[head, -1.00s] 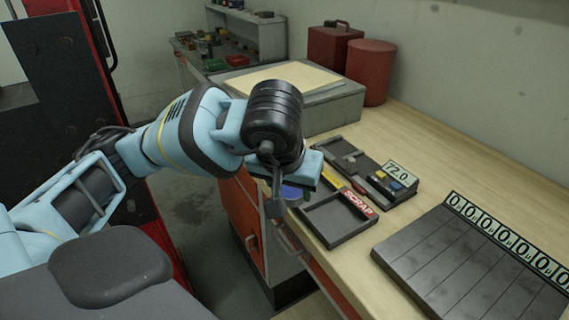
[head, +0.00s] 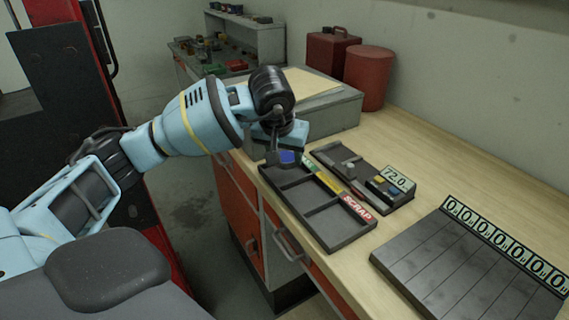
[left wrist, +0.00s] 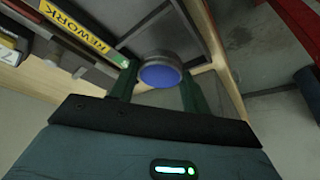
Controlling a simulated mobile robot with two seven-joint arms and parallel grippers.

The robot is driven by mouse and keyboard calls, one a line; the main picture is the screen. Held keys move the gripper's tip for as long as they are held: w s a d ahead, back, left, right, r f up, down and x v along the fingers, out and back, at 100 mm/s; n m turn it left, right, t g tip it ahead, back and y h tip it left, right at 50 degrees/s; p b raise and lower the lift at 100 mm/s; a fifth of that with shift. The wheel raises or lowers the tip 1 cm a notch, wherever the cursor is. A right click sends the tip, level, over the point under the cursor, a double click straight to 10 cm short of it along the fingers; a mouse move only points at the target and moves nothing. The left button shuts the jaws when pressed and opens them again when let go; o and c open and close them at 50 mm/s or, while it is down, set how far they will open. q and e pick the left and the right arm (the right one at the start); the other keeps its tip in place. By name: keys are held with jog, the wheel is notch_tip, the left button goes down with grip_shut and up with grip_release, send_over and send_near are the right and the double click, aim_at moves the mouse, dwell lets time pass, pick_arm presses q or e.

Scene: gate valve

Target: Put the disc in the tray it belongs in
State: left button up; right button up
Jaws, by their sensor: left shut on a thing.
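The blue-faced disc with a grey rim (head: 287,157) is held in my left gripper (head: 284,160). In the left wrist view the disc (left wrist: 160,74) sits between the two dark green fingers (left wrist: 160,85), blue face showing. The dark sorting tray (head: 345,240) lies along the bench's front edge, with a red SCRAP label (head: 357,207) at the near end, a yellow label (head: 328,182) in the middle and a green one (head: 308,162) at the far end. The yellow label reads REWORK in the left wrist view (left wrist: 75,25). The gripper is over the far, green-labelled end; the disc's height above it is unclear.
A dark gauge fixture (head: 350,168) with a 72.0 display (head: 398,178) stands right of the tray. A slotted board with number plates (head: 450,270) lies at the near right. A grey surface block (head: 335,115) and red containers (head: 370,75) stand behind.

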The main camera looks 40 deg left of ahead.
aim_at(283, 159)
pick_arm(q)
jog(key=shift+w+a+r, duration=0.1)
jog(key=shift+w+a, duration=0.15)
jog(key=shift+w, duration=0.05)
notch_tip(283, 159, down, 3)
jog(key=shift+f, duration=0.3)
pick_arm(e)
jog(key=shift+w+r, duration=0.3)
jog(key=shift+w, duration=0.05)
pick_arm(q)
jog(key=shift+f, duration=0.1)
jog(key=shift+f, duration=0.15)
jog(key=o, duration=1)
jog(key=shift+o, duration=0.2)
jog(key=shift+s, duration=0.1)
pick_arm(e)
jog(key=shift+s+f, duration=0.15)
jog(key=shift+s, duration=0.15)
